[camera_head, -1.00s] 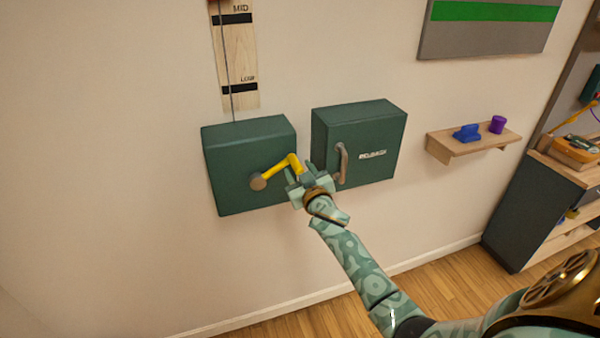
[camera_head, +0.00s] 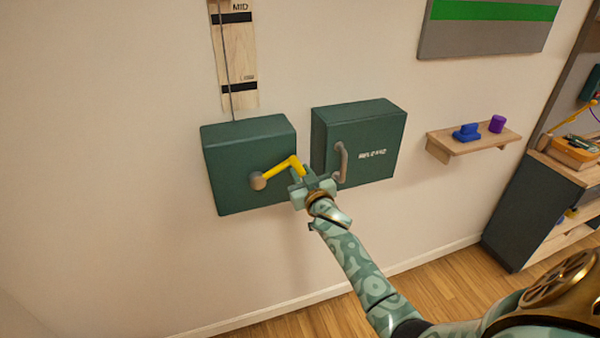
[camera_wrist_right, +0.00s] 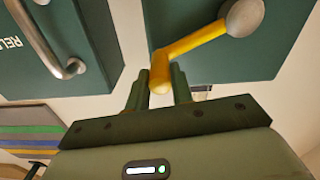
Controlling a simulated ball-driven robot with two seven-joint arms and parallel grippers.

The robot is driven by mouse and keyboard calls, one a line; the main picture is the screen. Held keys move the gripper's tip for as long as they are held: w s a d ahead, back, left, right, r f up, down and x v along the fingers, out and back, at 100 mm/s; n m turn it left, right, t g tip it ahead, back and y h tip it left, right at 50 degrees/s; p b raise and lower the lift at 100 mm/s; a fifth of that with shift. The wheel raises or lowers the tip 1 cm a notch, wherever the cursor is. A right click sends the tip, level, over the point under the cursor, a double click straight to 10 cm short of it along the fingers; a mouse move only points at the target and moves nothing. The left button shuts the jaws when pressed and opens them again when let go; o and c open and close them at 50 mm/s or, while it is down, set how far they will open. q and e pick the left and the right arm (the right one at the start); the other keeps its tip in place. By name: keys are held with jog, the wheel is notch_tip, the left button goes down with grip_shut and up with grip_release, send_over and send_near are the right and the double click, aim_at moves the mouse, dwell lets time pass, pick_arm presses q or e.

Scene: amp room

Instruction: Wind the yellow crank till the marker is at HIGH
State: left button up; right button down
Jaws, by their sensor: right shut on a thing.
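The yellow crank (camera_head: 280,168) is on the front of the left green wall box (camera_head: 232,160). Its arm rises to the right from a round brown hub (camera_head: 258,181), and its handle end bends toward me. My right gripper (camera_head: 301,180) is shut on that handle end. The wrist view shows the crank handle (camera_wrist_right: 161,75) between the two fingers (camera_wrist_right: 160,88). Above the box is a wooden scale board (camera_head: 237,60) with black bands, a MID label and a lower label that is hard to read. A thin rod runs up along it. The marker and HIGH label are not in view. My left gripper is not in view.
A second green box (camera_head: 385,140) with a grey lever (camera_head: 342,163) and white lettering is close to the right of my gripper. Further right, a small wooden shelf (camera_head: 455,150) holds a blue item (camera_head: 467,132) and a purple item (camera_head: 497,124). The wall below the boxes is clear.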

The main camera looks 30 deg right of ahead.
jog(key=shift+s+d+f+m, duration=0.15)
jog(key=shift+f+m, duration=0.25)
jog(key=shift+f, duration=0.25)
jog(key=a+f+m+b, duration=0.2)
jog(key=f+m, duration=0.5)
jog(key=m, duration=0.1)
jog(key=w+a+f+m+b, duration=0.1)
jog(key=a+f+m+b, duration=0.2)
jog(key=f+m, duration=0.4)
jog(key=shift+a+f+m, duration=0.2)
jog(key=shift+f+m, duration=0.15)
jog(key=shift+m, duration=0.15)
jog(key=shift+w, duration=0.1)
jog(key=c, duration=1.2)
grip_release()
jog(key=shift+w+r, duration=0.1)
jog(key=shift+r, duration=0.05)
